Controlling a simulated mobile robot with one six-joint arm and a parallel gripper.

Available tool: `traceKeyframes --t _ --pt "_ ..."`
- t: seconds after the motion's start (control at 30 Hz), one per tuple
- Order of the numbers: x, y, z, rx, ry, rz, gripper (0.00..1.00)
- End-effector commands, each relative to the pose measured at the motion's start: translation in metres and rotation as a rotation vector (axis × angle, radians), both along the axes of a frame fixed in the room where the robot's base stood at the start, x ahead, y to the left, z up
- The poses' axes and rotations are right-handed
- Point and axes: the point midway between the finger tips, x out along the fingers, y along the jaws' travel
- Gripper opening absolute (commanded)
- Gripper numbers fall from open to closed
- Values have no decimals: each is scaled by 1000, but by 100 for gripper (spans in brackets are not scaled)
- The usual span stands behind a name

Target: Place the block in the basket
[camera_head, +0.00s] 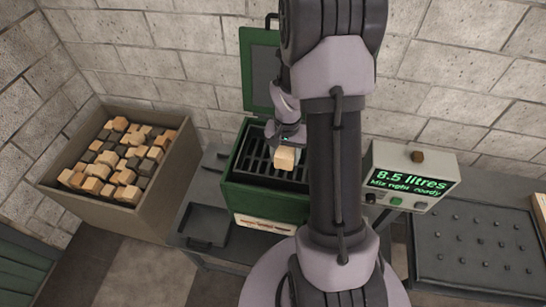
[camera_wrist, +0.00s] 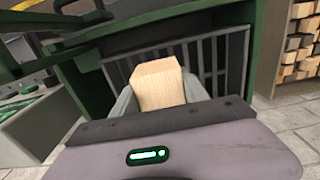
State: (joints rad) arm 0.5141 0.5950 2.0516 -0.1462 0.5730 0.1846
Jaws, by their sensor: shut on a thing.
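A pale wooden block (camera_head: 285,158) is held in my gripper (camera_head: 290,142), above a green box with a dark slatted rack inside, which I take to be the basket (camera_head: 257,160). In the wrist view the block (camera_wrist: 158,84) sits between the two grey fingers of my gripper (camera_wrist: 160,98), with the slatted rack (camera_wrist: 235,62) behind it. The block appears raised above the rack; the exact gap cannot be told. My arm hides the right part of the green box.
A large bin (camera_head: 110,205) of wooden and dark blocks stands at left. The green box has a raised lid (camera_head: 259,68). A display unit (camera_head: 410,178) reading "8.5 litres" stands right, beside a dark studded panel (camera_head: 475,245). A shallow grey tray (camera_head: 208,222) lies left of the box.

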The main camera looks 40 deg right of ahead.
Motion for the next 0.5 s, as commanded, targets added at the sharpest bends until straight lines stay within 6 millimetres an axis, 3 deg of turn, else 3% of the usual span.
traceKeyframes --t 0.1,0.3,0.5 --pt "-1 1 -31 2 5 0 10" --pt "-1 1 -70 2 5 1 10" --pt "0 1 -85 0 0 2 10"
